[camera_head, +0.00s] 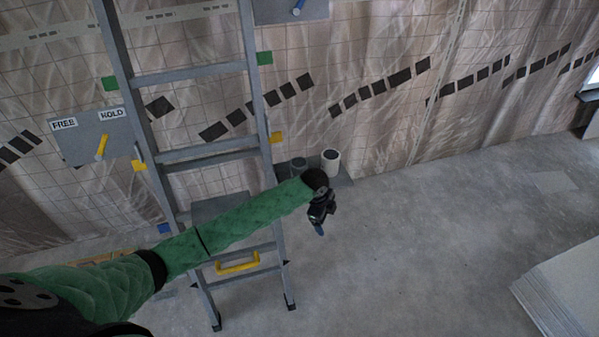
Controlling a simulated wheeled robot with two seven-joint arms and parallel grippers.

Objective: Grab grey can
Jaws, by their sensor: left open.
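My left arm in a green sleeve reaches across the ladder. My left gripper (320,226) is open, dark and small in the picture, pointing down in front of the shelf and below the cans. It is apart from both cans. The lower part of the grey can is partly hidden by my arm. My right gripper is not in view.
A grey stepladder (205,153) with a yellow handle (237,263) stands behind my left arm. A panel marked FREE and HOLD (95,137) is on the wall at left. Pale stacked sheets (570,290) lie at lower right. The floor (430,240) between is clear.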

